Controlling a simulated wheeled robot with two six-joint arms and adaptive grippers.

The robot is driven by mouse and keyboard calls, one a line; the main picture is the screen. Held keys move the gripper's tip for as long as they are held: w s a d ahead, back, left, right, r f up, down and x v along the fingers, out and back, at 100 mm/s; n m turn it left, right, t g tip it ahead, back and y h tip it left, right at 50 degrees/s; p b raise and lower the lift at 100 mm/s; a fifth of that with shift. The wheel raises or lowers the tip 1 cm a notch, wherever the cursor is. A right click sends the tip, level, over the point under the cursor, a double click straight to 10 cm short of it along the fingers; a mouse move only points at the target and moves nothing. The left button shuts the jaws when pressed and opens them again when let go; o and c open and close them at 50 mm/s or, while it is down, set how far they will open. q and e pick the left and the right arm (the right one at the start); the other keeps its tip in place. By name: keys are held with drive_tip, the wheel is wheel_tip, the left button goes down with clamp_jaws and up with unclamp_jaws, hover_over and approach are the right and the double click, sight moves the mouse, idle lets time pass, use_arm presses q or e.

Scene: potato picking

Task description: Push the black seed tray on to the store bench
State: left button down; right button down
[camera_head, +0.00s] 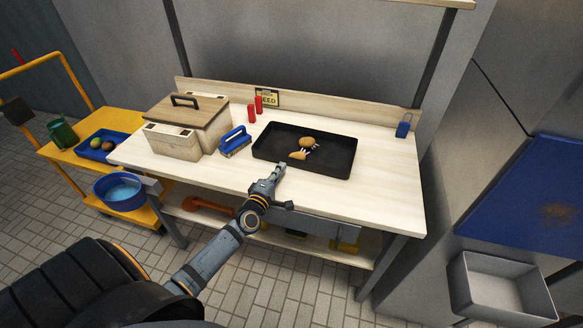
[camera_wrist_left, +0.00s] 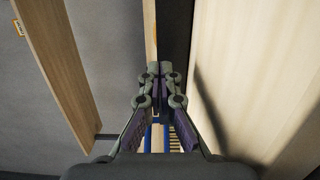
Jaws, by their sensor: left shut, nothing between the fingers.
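The black seed tray (camera_head: 340,157) lies flat on the pale wooden bench (camera_head: 390,195), right of its middle, with potatoes (camera_head: 306,141) in it. My left gripper (camera_head: 281,168) is shut and empty, with its tips at the tray's front edge, left of the tray's middle. Whether they touch the tray I cannot tell. In the left wrist view the shut fingertips (camera_wrist_left: 160,68) meet by a dark strip that looks like the tray (camera_wrist_left: 177,35). My right gripper is not in view.
A blue brush (camera_head: 235,141) and a wooden box (camera_head: 185,125) stand left of the tray. Red cylinders (camera_head: 256,105) and a blue padlock-like object (camera_head: 404,127) stand behind. A yellow trolley (camera_head: 80,165) is at left. Bench top right of the tray is clear.

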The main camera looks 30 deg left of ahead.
sight(298, 161)
use_arm(q)
drive_tip(key=w+d, duration=0.2)
drive_tip(key=w, duration=0.1)
drive_tip(key=shift+d, duration=0.25)
drive_tip(key=shift+w, duration=0.1)
drive_tip(key=shift+w+d, duration=0.6)
drive_tip(key=shift+w, duration=0.05)
drive_tip(key=shift+s+a, duration=0.1)
